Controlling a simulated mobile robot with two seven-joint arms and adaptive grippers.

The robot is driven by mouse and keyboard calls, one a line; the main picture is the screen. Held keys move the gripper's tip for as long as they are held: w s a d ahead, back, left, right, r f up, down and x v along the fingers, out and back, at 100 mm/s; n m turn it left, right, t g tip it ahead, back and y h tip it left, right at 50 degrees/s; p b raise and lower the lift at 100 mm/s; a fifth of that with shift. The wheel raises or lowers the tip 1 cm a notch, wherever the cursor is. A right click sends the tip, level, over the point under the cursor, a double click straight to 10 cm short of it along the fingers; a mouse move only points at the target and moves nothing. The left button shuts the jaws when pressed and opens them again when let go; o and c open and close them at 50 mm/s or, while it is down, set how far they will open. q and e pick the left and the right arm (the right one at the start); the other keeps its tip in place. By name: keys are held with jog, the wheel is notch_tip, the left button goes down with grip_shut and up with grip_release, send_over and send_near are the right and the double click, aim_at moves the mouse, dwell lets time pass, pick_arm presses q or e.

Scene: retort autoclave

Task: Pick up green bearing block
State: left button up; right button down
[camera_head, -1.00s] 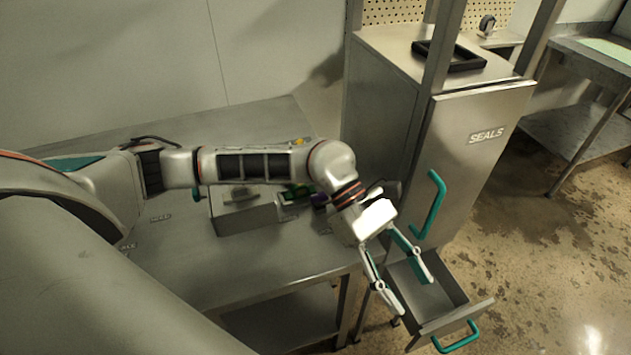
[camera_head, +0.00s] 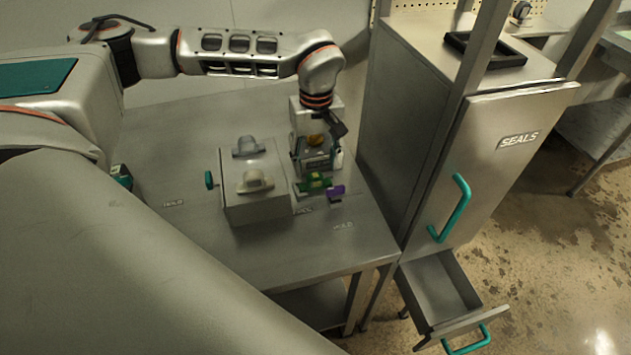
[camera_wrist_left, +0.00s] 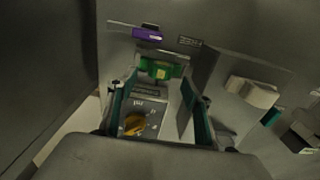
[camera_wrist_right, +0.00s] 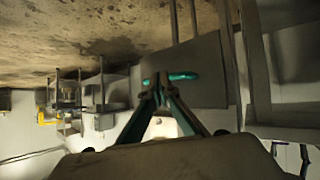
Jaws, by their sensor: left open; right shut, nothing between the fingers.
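The green bearing block (camera_head: 314,181) lies on the table just right of the grey box. It also shows in the left wrist view (camera_wrist_left: 160,67), ahead of my fingers. My left gripper (camera_head: 316,166) is open and empty above the table, just behind the green block in the head view. In the left wrist view, its fingers (camera_wrist_left: 156,84) stand to either side, with a gap between them and the block's near side. My right gripper (camera_wrist_right: 159,82) is shut and empty in the right wrist view; I cannot make it out in the head view.
A purple block (camera_head: 336,192) lies close beside the green one. A device with an orange knob (camera_wrist_left: 135,124) is under my left gripper. A grey box (camera_head: 258,206) with light blocks on top stands left. The SEALS cabinet (camera_head: 500,190) and open drawer (camera_head: 440,287) are right.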

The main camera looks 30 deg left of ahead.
aim_at(316, 175)
pick_arm(q)
jog(key=shift+f, duration=2.35)
jog(key=c, duration=1.2)
jog(key=shift+c, duration=0.2)
jog(key=shift+r, duration=0.15)
notch_tip(316, 175, up, 20)
jog(key=p, duration=0.1)
